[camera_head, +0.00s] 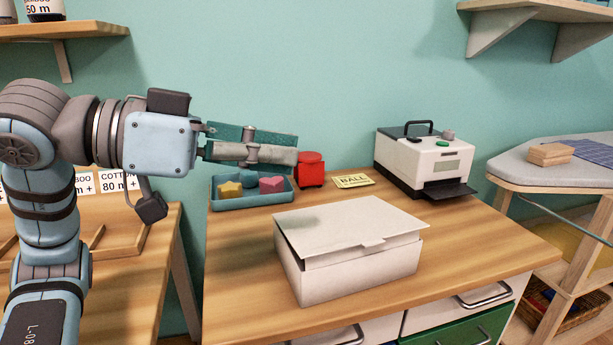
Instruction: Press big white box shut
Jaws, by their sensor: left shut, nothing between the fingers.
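The big white box (352,280) stands on the wooden table, near its front edge. Its lid (345,226) lies over the top and is slightly raised, with a dark gap between lid and walls at the left and front. A small tab sticks out from the lid's front edge. My left gripper (292,157) is shut and empty. It points right, above and behind the box, apart from the lid. My right gripper is not in view.
Behind the box are a blue tray (252,200) with colored shapes, a red container (311,172) and a yellow card (353,181). A white machine (424,160) stands at the back right. An ironing board (545,175) is at the right. Table right of the box is clear.

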